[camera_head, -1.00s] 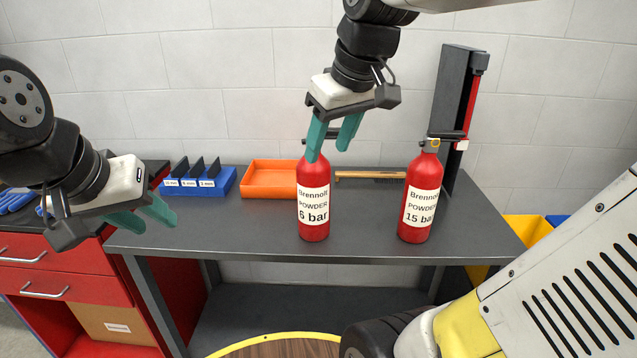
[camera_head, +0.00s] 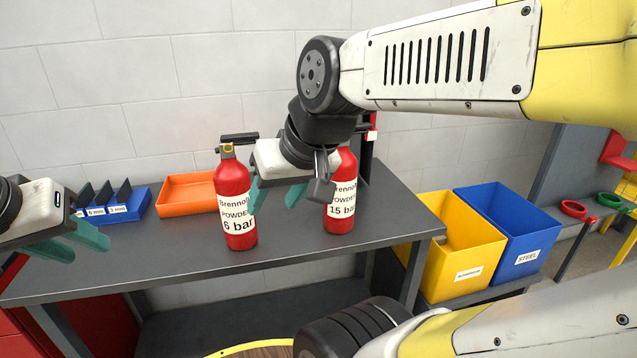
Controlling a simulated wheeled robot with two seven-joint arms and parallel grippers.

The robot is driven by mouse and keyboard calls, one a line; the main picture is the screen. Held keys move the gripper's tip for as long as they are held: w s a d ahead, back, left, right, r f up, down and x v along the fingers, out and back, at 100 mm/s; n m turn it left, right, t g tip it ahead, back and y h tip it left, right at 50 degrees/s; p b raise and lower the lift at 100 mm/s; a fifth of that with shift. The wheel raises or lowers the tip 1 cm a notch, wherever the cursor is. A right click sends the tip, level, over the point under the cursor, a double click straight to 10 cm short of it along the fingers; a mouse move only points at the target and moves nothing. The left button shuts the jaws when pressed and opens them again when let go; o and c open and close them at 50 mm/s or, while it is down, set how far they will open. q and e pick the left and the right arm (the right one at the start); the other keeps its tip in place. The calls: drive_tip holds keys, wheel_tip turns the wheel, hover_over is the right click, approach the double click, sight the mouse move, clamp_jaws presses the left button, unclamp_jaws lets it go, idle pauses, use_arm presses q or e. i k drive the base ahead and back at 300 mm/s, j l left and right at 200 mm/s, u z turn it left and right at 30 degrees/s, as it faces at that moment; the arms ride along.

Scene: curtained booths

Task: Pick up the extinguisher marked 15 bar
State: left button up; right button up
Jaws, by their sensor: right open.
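The red extinguisher marked 15 bar (camera_head: 343,212) stands upright on the right part of the grey table. My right gripper and wrist hide its upper left part and some of its label. A second red extinguisher, marked 6 bar (camera_head: 238,232), stands upright to its left. My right gripper (camera_head: 272,200) is open and empty, its teal fingers in front of the gap between the two extinguishers. One finger overlaps the edge of the 6 bar one in the picture; I cannot tell whether they touch. My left gripper (camera_head: 82,246) is at the far left, fingers apart and empty, by the table's left part.
An orange tray (camera_head: 184,207) and a blue holder with labelled slots (camera_head: 132,209) lie on the table (camera_head: 300,257) left of the extinguishers. A yellow bin (camera_head: 470,262) and a blue bin (camera_head: 517,245) stand right of the table. The table's front strip is clear.

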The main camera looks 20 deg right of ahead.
sight(338, 216)
drive_tip(key=z, duration=1.2)
